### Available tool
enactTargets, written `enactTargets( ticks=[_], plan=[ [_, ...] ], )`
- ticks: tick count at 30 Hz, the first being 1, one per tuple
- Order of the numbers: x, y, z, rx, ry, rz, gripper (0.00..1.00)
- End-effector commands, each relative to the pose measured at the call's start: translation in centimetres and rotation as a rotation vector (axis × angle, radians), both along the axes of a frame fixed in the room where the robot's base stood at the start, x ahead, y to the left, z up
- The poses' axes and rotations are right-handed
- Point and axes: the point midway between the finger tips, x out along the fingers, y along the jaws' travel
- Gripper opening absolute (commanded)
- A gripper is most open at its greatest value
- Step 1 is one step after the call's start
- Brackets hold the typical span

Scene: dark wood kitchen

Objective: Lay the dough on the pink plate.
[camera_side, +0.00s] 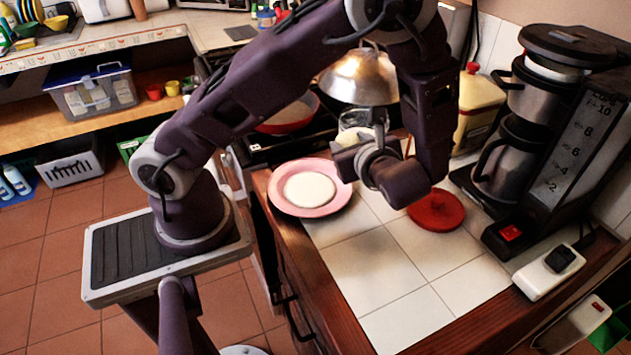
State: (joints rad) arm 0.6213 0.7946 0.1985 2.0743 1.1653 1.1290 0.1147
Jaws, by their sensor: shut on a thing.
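The pink plate (281,196) lies flat on the white tiled counter near its left edge. My gripper (349,153) is just right of the plate and above the counter, pointing left. It is shut on the pale dough (352,136), which shows as a small cream lump at the jaws. The gripper and wrist hide part of the dough, so its full shape cannot be told. The dough appears apart from the plate.
A coffee machine (565,120) stands at the right, with a red round lid (436,210) left of it. A red pan (290,117) is on the stove behind the plate, near a metal dome (360,76). The front tiles are clear.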

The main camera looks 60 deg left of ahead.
Motion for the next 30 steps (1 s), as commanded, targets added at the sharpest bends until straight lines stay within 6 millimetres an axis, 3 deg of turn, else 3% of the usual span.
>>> enactTargets(
  ticks=[3, 8, 21, 30],
  plan=[
    [-4.3, 1.3, 0.4, 0.008, 0.004, 0.179, 0.04],
    [-7.2, 1.7, -0.1, 0.017, 0.009, 0.299, 0.04],
    [-7.4, 1.7, -8.8, 0.017, 0.008, 0.305, 0.04],
    [-7.3, 1.7, -9.4, 0.014, 0.005, 0.304, 0.04]
  ],
)
